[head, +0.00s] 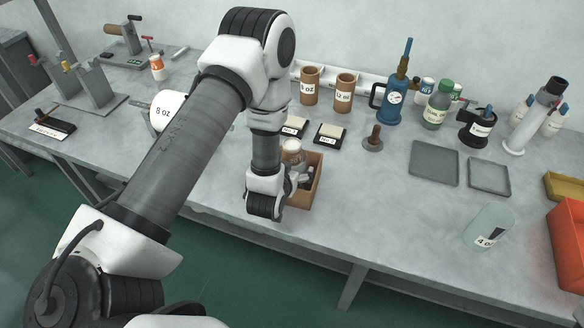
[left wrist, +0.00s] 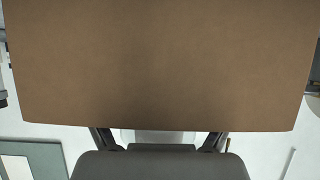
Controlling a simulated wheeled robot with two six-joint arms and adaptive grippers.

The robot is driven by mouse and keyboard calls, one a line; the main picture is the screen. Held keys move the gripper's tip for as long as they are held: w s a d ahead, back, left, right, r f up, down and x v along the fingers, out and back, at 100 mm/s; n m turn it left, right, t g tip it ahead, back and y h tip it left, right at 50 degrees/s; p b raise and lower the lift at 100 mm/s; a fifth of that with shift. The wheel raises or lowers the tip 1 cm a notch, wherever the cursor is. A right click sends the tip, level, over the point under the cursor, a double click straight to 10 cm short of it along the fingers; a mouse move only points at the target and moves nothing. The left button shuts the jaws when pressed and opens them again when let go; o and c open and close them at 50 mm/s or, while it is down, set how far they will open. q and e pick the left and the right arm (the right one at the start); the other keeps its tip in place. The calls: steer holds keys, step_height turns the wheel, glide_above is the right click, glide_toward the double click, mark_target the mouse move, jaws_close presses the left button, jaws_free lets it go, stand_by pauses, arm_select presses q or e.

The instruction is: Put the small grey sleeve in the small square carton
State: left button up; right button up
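A small brown square carton (head: 316,185) stands near the table's front edge, partly hidden by my left arm. My left gripper (head: 303,178) is low at the carton's mouth, mostly hidden behind my wrist. In the left wrist view, a plain brown surface (left wrist: 160,65), probably the carton's wall, fills the upper part. The finger bases (left wrist: 157,140) show spread apart below it; the fingertips are hidden. I cannot tell whether they hold anything. A grey sleeve-like piece marked "4 oz" (head: 487,226) lies at the table's right front; I cannot tell if it is the small grey sleeve.
Two black-and-cream pads (head: 329,133) lie behind the carton. Brown sleeves (head: 345,93), a blue pump bottle (head: 391,100) and other bottles stand along the back. Flat grey trays (head: 434,162) and an orange bin (head: 568,240) are at right. Table between carton and "4 oz" piece is clear.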

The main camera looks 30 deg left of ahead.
arm_select(q)
steer(key=shift+r, duration=0.3)
steer(key=shift+s+d, duration=0.15)
steer(key=shift+s, duration=0.25)
steer(key=r+p+v, duration=0.1)
steer(key=p+v, duration=0.4)
steer(key=v, duration=0.6)
steer(key=s+d+f+m+g+h, duration=0.1)
steer(key=s+d+f+g, duration=0.1)
steer(key=s+f+g, duration=0.4)
steer(key=s+d+f+m+g+h, duration=0.2)
steer(key=s+f+g, duration=0.3)
steer(key=s+f, duration=0.3)
steer(key=s+d, duration=0.1)
steer(key=s, duration=0.3)
steer(key=shift+s+d+f+g+h, duration=0.15)
steer(key=shift+d+f+g+h, duration=0.15)
steer(key=shift+f+g, duration=0.1)
